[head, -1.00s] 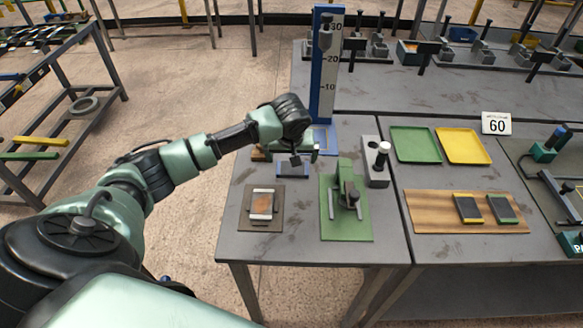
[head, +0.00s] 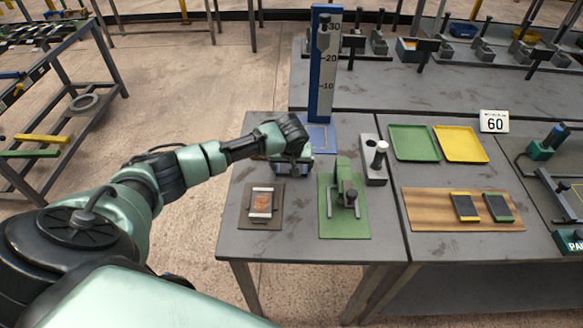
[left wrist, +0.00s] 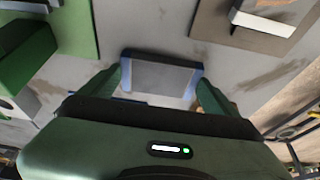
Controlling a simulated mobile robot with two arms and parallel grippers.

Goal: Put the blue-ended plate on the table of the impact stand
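The blue-ended plate (left wrist: 162,76) is grey with a blue strip at each end and lies level in the left wrist view. My left gripper (left wrist: 162,88) has one finger beside each blue end; whether they press on it cannot be told. In the head view my left gripper (head: 291,168) is low over the bench and mostly hides the plate. The impact stand (head: 322,75) is a tall blue column with a scale, just behind the gripper. Its low blue base (head: 321,138) is partly hidden by my arm. My right gripper is not in view.
A brown mat (head: 245,218) with a white-ended block (head: 261,203) lies in front. A green fixture (head: 344,222) and a grey holder with a white-topped post (head: 376,160) stand to the right. Green (head: 413,143) and yellow (head: 460,145) trays and a wooden board (head: 430,212) lie farther right.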

